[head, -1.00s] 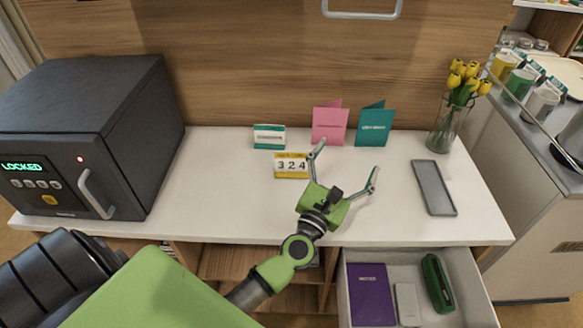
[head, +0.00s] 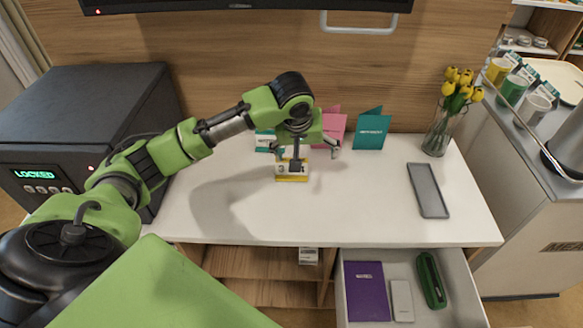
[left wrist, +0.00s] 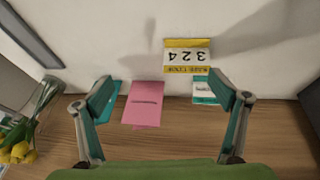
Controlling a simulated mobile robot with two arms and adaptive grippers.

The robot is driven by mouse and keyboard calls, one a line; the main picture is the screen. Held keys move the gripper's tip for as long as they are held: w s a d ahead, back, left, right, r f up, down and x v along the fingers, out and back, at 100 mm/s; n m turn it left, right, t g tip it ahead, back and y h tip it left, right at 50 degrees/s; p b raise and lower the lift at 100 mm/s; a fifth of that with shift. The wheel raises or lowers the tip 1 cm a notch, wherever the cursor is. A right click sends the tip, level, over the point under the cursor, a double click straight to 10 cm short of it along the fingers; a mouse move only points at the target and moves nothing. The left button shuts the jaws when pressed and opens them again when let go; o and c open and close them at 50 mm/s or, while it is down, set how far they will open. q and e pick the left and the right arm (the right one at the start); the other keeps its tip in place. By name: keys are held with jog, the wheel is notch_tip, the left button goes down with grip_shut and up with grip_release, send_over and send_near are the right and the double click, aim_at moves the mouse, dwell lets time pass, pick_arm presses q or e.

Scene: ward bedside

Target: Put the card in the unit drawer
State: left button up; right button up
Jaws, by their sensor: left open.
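A pink folded card (head: 331,127) and a teal folded card (head: 371,130) stand at the back of the white bedside top. The unit drawer (head: 460,290) is pulled open at lower right. My left gripper (head: 307,152) is open and points down above the small yellow-and-white calendar, partly covering the pink card. In the left wrist view, the pink card (left wrist: 142,106) shows between the open fingers (left wrist: 160,88), and the teal card (left wrist: 115,98) is partly behind the left finger. Nothing is in the fingers. My right gripper is not in view.
The calendar (head: 291,178) and a white-teal box (head: 264,139) stand near the gripper. A locked safe (head: 90,110) is left; a grey tablet (head: 428,190) and tulip vase (head: 438,135) are right. The drawer holds a purple notebook (head: 367,290), white box (head: 402,300) and green case (head: 431,280).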

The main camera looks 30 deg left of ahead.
pick_arm(q)
jog(key=a+r+y, duration=0.2)
jog(key=a, duration=0.2)
send_over(291, 174)
jog(key=s, duration=0.1)
jog(key=shift+g, duration=0.3)
jog(key=f, duration=0.7)
jog(key=shift+s+d+f, duration=0.2)
jog(key=shift+d+f, duration=0.2)
jog(key=shift+d+p+x, duration=0.15)
jog(key=shift+p+x, duration=0.15)
jog(key=shift+x, duration=1.15)
jog(key=shift+d+p+x, duration=0.2)
jog(key=shift+p+x, duration=0.05)
jog(key=shift+x, duration=1.2)
jog(key=shift+s+f, duration=0.1)
jog(key=shift+s, duration=0.1)
jog(key=c, duration=1.2)
